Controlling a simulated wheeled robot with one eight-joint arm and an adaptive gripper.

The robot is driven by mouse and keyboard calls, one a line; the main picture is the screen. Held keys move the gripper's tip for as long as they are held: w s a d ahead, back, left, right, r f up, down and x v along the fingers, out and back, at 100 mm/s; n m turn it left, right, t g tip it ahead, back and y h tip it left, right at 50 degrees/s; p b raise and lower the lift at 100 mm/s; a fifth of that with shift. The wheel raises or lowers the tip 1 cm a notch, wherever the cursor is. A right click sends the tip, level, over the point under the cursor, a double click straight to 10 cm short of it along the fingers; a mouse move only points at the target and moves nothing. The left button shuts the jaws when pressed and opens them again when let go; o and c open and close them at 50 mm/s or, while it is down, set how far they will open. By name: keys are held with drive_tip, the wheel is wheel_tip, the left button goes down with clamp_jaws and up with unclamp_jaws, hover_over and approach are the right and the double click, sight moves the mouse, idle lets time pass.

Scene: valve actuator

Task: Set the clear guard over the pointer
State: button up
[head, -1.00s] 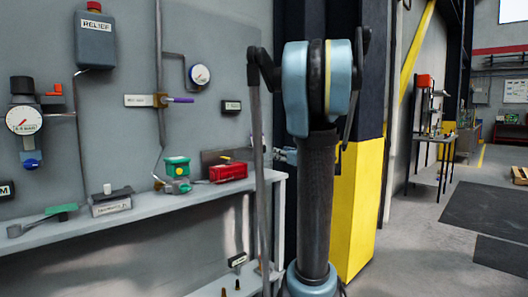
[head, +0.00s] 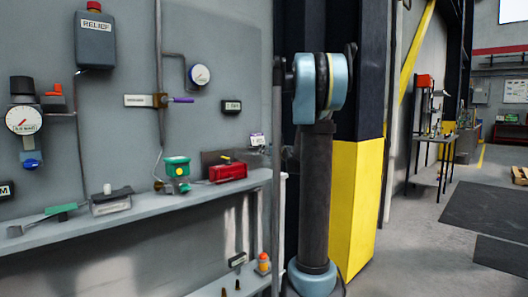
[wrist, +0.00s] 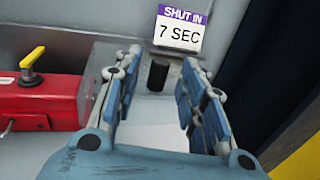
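The red actuator (head: 228,172) sits on the upper shelf, with a yellow pointer (head: 226,158) on its top. In the wrist view the red body (wrist: 40,103) is at the left, and its yellow pointer (wrist: 31,60) stands above it. My gripper (wrist: 160,68) is open, to the right of the red body. A short dark cylinder (wrist: 157,76) shows between its fingers, with no visible grip on it. I cannot make out a clear guard for sure in either view.
A "SHUT IN 7 SEC" card (wrist: 180,30) stands beyond my fingers. A green device (head: 177,168) sits left of the actuator on the shelf (head: 120,225). A yellow and black column (head: 355,200) stands to the right. An orange-topped item (head: 263,263) is on the lower shelf.

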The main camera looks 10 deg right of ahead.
drive_tip(key=shift+x, duration=1.65)
drive_tip(key=shift+c, duration=0.4)
clamp_jaws()
